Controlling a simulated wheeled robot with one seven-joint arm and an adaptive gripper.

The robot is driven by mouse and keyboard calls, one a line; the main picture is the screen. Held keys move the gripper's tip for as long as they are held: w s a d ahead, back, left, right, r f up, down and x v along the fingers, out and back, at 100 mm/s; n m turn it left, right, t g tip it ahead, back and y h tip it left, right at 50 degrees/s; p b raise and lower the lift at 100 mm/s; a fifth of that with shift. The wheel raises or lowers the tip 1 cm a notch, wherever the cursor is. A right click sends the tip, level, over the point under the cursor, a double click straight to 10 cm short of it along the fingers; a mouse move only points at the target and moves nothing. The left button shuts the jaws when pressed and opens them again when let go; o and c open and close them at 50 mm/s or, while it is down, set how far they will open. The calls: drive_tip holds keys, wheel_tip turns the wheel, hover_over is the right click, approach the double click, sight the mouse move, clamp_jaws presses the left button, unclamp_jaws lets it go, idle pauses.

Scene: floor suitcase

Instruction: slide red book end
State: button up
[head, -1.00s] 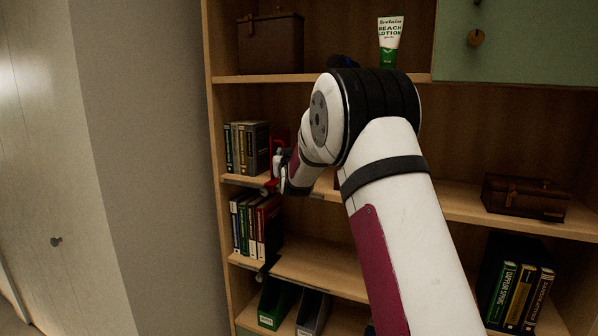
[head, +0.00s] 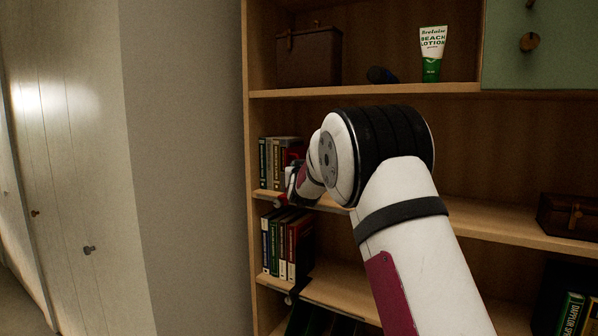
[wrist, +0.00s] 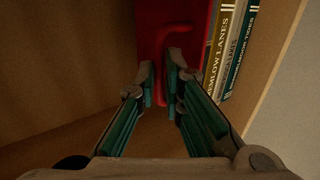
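The red book end (wrist: 150,45) stands upright in the wrist view, against the left side of a row of books (wrist: 229,50). It has a red loop handle on its face. My gripper (wrist: 160,75) is at this handle, its fingers a little apart with part of the handle showing between them. I cannot tell whether the fingertips touch it. In the head view my gripper (head: 293,190) is small, at the front of the middle shelf by the books (head: 277,160); the book end is mostly hidden there.
More books (head: 287,243) stand on the shelf below. A brown case (head: 309,57), a dark cylinder (head: 381,75) and a lotion tube (head: 432,52) stand above. The side panel (wrist: 272,62) closes off the books' right. Bare shelf lies left in the wrist view.

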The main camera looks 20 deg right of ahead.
idle(0.3)
drive_tip(key=v, duration=1.2)
drive_tip(key=s+a+n+g+y+p, duration=0.1)
drive_tip(key=s+a+g+y+p, duration=0.3)
drive_tip(key=s, duration=0.8)
drive_tip(key=s+a+n+g+y+b, duration=0.1)
drive_tip(key=s+a+n+g+y, duration=0.15)
drive_tip(key=s+a, duration=0.7)
drive_tip(key=s+d+f+g+p, duration=0.1)
drive_tip(key=s+f+g, duration=0.2)
drive_tip(key=s, duration=1.2)
drive_tip(key=s+d+f+g+p, duration=0.1)
drive_tip(key=s+f+g, duration=0.2)
drive_tip(key=s, duration=1.2)
drive_tip(key=shift+d+f+h+p, duration=0.25)
drive_tip(key=shift+f+h+p, duration=0.05)
drive_tip(key=shift+f+h, duration=0.15)
